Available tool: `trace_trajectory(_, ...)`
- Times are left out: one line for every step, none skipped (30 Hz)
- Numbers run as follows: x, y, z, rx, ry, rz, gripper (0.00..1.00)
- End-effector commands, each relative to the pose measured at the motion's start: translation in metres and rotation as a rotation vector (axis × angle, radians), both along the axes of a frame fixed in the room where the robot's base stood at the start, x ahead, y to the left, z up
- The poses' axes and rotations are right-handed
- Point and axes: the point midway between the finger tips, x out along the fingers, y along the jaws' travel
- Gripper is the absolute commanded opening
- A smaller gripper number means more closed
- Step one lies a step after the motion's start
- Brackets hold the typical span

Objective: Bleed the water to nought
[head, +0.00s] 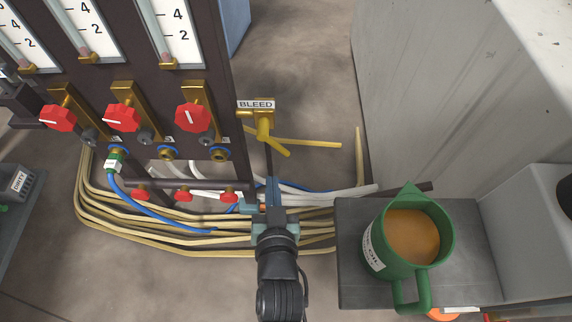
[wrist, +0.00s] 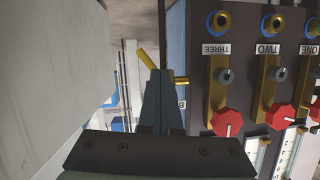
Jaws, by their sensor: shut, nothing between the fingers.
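The brass bleed valve (head: 264,108) sits at the lower right edge of the flow panel under a BLEED label (head: 256,104). Its yellow lever (head: 274,142) slants down to the right. My gripper (head: 272,184) is shut and empty, a little below the valve in the head view. In the wrist view my gripper (wrist: 160,76) points up the picture, with the yellow lever (wrist: 147,59) just beyond its tips. I cannot tell if they touch. Three gauge tubes (head: 172,30) show pinkish floats low in them, below the 2 marks.
Red knobs (head: 193,116) line the panel to the left, with small red handles (head: 229,197) below. Cream hoses (head: 120,232) run beneath. A green jug (head: 377,262) of brown liquid stands on a dark stand (head: 470,225) at right. A grey wall block (head: 440,100) rises behind it.

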Motion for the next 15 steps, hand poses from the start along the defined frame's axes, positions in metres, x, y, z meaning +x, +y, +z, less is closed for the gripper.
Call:
trace_trajectory(-0.003, -0.005, -0.01, 0.095, -0.023, -0.025, 0.0)
trace_trajectory(-0.005, -0.008, -0.009, 0.156, -0.038, -0.038, 0.0)
trace_trajectory(-0.007, -0.013, -0.007, 0.236, -0.058, -0.058, 0.0)
trace_trajectory(-0.009, -0.016, -0.006, 0.296, -0.074, -0.072, 0.0)
trace_trajectory(-0.011, -0.02, -0.004, 0.354, -0.091, -0.088, 0.0)
trace_trajectory(-0.013, -0.026, -0.002, 0.428, -0.111, -0.107, 0.0)
trace_trajectory(-0.015, -0.03, 0.0, 0.482, -0.128, -0.121, 0.0)
trace_trajectory(-0.017, -0.035, 0.002, 0.532, -0.141, -0.135, 0.0)
trace_trajectory(-0.019, -0.04, 0.005, 0.592, -0.16, -0.151, 0.0)
trace_trajectory(-0.021, -0.044, 0.007, 0.634, -0.172, -0.162, 0.0)
trace_trajectory(-0.022, -0.048, 0.008, 0.671, -0.183, -0.172, 0.0)
trace_trajectory(-0.024, -0.053, 0.01, 0.714, -0.197, -0.185, 0.0)
trace_trajectory(-0.025, -0.055, 0.012, 0.741, -0.205, -0.191, 0.0)
trace_trajectory(-0.026, -0.057, 0.014, 0.765, -0.211, -0.197, 0.0)
trace_trajectory(-0.027, -0.06, 0.015, 0.788, -0.219, -0.204, 0.0)
